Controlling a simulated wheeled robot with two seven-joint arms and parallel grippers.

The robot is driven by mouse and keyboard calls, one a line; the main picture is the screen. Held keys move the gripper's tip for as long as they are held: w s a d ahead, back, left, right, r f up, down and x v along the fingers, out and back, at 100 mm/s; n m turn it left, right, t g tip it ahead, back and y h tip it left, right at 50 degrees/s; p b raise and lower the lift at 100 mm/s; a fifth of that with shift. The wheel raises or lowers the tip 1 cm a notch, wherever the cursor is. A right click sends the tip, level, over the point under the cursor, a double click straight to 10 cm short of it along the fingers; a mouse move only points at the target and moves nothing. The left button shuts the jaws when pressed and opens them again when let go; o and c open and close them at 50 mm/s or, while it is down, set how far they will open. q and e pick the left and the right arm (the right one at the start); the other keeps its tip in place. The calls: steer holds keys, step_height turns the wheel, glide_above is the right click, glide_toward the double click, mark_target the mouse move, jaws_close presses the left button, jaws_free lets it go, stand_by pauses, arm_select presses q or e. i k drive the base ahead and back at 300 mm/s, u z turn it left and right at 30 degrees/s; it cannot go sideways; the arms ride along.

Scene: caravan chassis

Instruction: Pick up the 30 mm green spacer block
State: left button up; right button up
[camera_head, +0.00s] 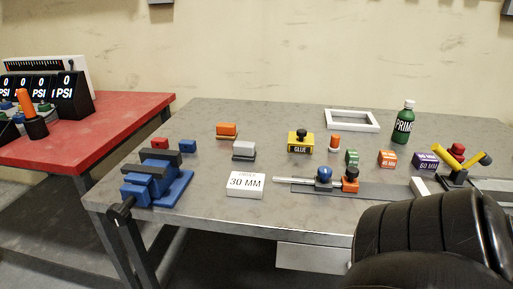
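The small green spacer block (352,157) stands on the grey workbench (300,220), right of the middle. Its label is too small to read. An orange block marked 45 MM (387,158) stands to its right, and a purple block marked 60 MM (425,160) stands farther right. A white box marked 30 MM (245,186) sits near the front edge. My black right arm fills the bottom right corner, and neither gripper's fingers show.
A blue vise (158,182) stands at the left front. A slide fixture (323,180) with blue and orange parts lies in front of the green block. A yellow glue container (301,141), a green primer bottle (404,122) and a yellow-handled clamp (460,162) stand around.

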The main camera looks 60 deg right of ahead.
mark_target(352, 156)
steer(key=u, duration=0.55)
steer(key=k, duration=0.95)
steer(key=z, duration=1.5)
